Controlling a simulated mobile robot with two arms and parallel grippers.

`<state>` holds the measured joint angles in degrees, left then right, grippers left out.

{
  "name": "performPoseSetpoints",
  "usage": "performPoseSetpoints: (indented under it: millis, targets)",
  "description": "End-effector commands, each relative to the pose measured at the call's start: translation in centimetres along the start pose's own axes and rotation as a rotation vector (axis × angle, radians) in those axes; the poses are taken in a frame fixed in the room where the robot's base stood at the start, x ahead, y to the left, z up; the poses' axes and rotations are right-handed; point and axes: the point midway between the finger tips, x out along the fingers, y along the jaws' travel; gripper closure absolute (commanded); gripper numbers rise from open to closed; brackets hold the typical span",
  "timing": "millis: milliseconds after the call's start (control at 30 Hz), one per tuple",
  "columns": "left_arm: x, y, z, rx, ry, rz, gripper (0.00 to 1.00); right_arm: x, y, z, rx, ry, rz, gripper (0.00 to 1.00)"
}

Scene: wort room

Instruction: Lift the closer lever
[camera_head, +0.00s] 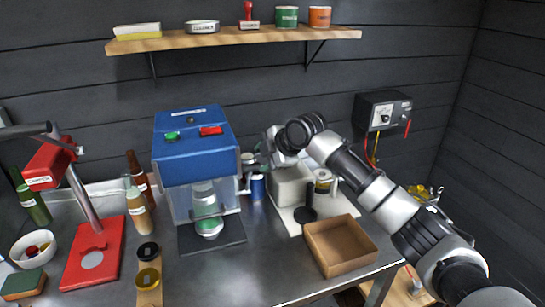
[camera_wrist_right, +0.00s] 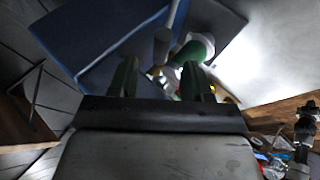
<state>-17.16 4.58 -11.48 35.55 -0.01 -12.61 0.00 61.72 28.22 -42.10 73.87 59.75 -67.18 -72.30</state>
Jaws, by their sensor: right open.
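The blue machine (camera_head: 195,150), which I take to be the closer, stands at the middle of the bench with a green and a red button. A can with a green band (camera_head: 208,225) sits under its head. Grey metal parts show at its right side, but I cannot make out the lever clearly there. My right gripper (camera_head: 268,150) is just right of the machine, partly hidden by its own wrist. In the right wrist view its green fingers (camera_wrist_right: 160,80) are apart, with a grey rod (camera_wrist_right: 162,45) beyond them; contact cannot be told. My left gripper is out of view.
A red capper stand (camera_head: 92,250) with a dark handle and bottles (camera_head: 138,212) stand at left. A brown open box (camera_head: 340,245) lies at the right front. A shelf (camera_head: 235,38) is above; a meter box (camera_head: 383,110) hangs on the wall. The front middle of the bench is clear.

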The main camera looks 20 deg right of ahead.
Motion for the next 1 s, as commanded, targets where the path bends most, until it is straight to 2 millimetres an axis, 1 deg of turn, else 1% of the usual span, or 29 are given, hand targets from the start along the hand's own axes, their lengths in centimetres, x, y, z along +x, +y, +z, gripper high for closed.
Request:
performPoseSetpoints:
  millis: [33, 100, 200, 300, 767, 867, 967, 1000]
  targets:
    - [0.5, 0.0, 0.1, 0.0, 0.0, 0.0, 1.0, -0.8, -0.1, 0.1, -0.001, -0.001, 0.004, 0.51]
    - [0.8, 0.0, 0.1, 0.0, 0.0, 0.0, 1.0, -1.9, -0.1, 0.1, -0.002, 0.0, 0.003, 0.51]
    - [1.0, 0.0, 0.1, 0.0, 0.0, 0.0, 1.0, -3.0, 0.0, 0.1, 0.0, 0.0, 0.002, 0.51]
    - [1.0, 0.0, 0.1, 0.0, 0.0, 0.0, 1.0, -3.6, 0.0, 0.0, 0.0, 0.0, 0.001, 0.51]
    - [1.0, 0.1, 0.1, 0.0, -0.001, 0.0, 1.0, -3.7, -0.1, -0.1, 0.001, 0.0, -0.001, 0.51]
    - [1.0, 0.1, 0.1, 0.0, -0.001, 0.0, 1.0, -2.8, -1.4, -0.4, 0.015, 0.003, -0.017, 0.51]
    - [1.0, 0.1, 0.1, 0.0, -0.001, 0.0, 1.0, -0.8, -4.8, -1.2, 0.059, 0.006, -0.053, 0.51]
    - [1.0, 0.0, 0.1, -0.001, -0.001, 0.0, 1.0, 0.2, -6.6, -1.7, 0.086, 0.006, -0.071, 0.51]
